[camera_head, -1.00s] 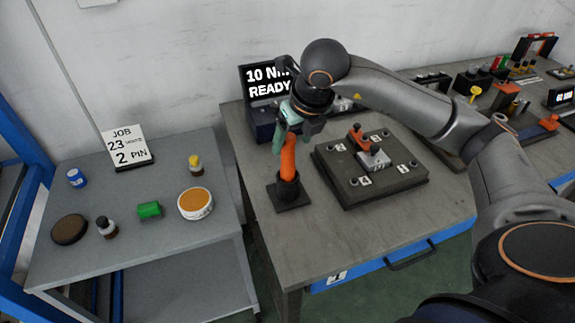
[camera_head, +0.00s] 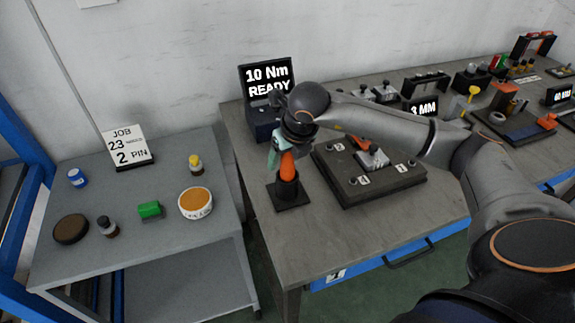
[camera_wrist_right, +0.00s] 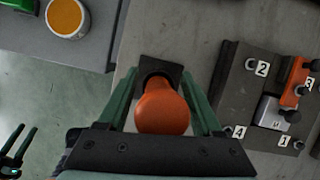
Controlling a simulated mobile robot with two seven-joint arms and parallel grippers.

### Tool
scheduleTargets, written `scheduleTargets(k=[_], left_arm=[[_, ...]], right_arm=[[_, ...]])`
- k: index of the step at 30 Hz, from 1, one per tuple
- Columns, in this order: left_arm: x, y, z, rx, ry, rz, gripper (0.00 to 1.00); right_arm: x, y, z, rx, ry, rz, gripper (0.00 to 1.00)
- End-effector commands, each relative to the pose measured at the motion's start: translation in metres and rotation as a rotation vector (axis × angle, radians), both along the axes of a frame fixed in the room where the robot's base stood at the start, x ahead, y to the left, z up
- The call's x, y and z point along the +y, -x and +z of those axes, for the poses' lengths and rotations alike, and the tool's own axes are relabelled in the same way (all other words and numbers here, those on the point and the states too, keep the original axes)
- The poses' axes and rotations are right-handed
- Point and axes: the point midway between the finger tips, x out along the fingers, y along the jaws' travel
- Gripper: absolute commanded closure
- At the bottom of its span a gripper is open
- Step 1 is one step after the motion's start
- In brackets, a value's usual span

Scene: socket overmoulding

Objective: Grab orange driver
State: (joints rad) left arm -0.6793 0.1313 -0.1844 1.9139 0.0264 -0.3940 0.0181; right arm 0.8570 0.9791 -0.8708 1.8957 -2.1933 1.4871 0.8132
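The orange driver (camera_head: 287,167) stands upright in a black square-based holder (camera_head: 293,196) at the near left of the workbench. My right gripper (camera_head: 281,158) is over it, pointing down. In the right wrist view the driver's rounded orange end (camera_wrist_right: 163,112) lies between the two green fingers of the right gripper (camera_wrist_right: 159,80). The fingers are apart, one on each side of the handle, with narrow gaps showing. The holder's dark base (camera_wrist_right: 160,70) shows beyond the driver. My left gripper (camera_wrist_right: 17,148) shows small at the lower left of the wrist view, its fingers apart and empty.
A dark fixture plate (camera_head: 352,190) with numbered labels is just right of the holder. A black display (camera_head: 266,80) reading "10 Nm READY" stands behind. A side table (camera_head: 160,240) at left carries small containers and a green block (camera_head: 150,209).

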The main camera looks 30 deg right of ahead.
Motion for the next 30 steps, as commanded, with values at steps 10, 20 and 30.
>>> scheduleTargets(k=[10, 20, 30], left_arm=[[0.0, -0.0003, 0.0001, -0.001, 0.0, 0.0, 0.5], [0.0, -0.0004, 0.0003, -0.001, 0.001, 0.001, 0.5], [0.0, -0.0005, 0.0004, -0.001, 0.0, 0.0, 0.5]], right_arm=[[0.0001, 0.0, 0.0005, 0.0, -0.001, 0.0, 0.74], [0.0001, 0.0001, 0.0007, -0.001, 0.0, 0.0, 1.0], [0.0, -0.0001, 0.0009, -0.001, 0.0, -0.001, 1.0]])
